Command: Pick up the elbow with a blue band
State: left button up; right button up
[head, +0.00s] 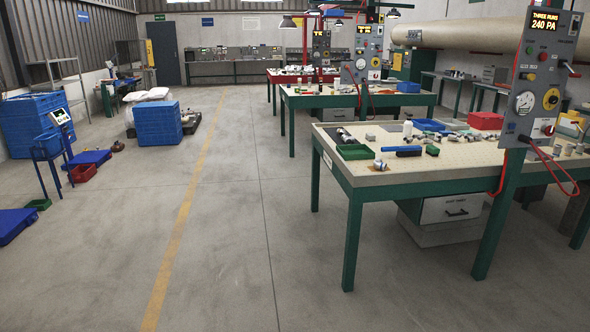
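Neither of my grippers shows in the head view. Several small grey metal fittings lie on the nearest workbench (450,166), which stands to the right. One silvery fitting (380,164) sits near its front left edge. Another small grey fitting (370,138) lies further back, behind a green tray. The pieces are too small to tell which one is an elbow or whether any has a blue band.
The nearest bench carries a green tray (354,152), a blue tray (428,125), a red bin (485,121) and a gauge panel (540,75) at its right. Blue crates (157,123) stand at the left. The floor (225,230) before the bench is clear.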

aim_at(378, 163)
jog(key=i+z, duration=0.25)
jog(key=i, duration=0.45)
jog(key=i+j+z, duration=0.3)
jog(key=i, duration=0.45)
jog(key=i+l+z, duration=0.2)
jog(key=i+z, duration=0.25)
jog(key=i, duration=0.45)
jog(key=i+j+z, duration=0.1)
jog(key=i+z, duration=0.4)
jog(key=i, duration=0.35)
